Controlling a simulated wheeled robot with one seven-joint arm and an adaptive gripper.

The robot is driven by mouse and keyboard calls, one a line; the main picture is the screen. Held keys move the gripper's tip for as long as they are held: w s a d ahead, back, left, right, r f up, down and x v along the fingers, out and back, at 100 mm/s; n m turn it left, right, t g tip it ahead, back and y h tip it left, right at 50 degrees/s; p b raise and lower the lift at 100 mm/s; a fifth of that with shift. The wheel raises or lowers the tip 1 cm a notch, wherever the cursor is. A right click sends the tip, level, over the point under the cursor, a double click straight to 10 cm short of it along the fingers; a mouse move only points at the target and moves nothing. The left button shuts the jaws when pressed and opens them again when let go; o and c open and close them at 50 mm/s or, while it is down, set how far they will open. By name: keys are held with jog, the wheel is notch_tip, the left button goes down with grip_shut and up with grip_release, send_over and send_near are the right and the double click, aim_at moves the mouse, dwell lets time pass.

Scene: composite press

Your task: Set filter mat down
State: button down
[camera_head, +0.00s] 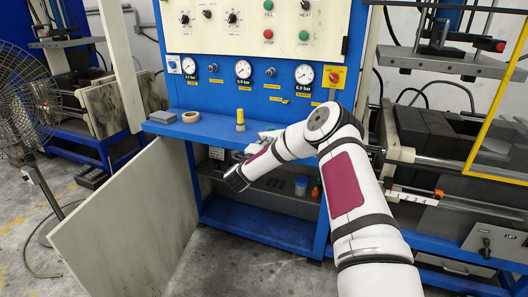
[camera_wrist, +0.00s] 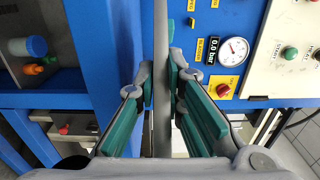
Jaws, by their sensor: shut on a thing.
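A thin grey sheet (camera_wrist: 161,28), taken to be the filter mat, shows edge-on in the wrist view as a narrow strip running up out of the top of the picture. My gripper (camera_wrist: 163,78) has its green-padded fingers on both sides of the strip and is shut on it. The blue cabinet ledge (camera_wrist: 110,70) lies just behind and to the left of the fingers. Whether the sheet touches the ledge cannot be told. In the head view my arm reaches to the press front and the mat cannot be made out clearly.
The ledge (camera_head: 190,130) carries a tape roll (camera_head: 191,117) and a yellow-and-white cylinder (camera_head: 240,120). Gauges (camera_head: 243,69) and a red-knobbed valve (camera_head: 334,78) sit above it. A jar (camera_head: 301,185) stands on the shelf below. A pale panel (camera_head: 125,220) stands at left.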

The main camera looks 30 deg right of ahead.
jog(key=shift+w, duration=0.5)
jog(key=shift+w+d+f, duration=0.1)
jog(key=shift+w+f, duration=0.05)
jog(key=shift+f, duration=1.55)
jog(key=shift+f, duration=0.15)
jog(key=c, duration=1.7)
grip_release()
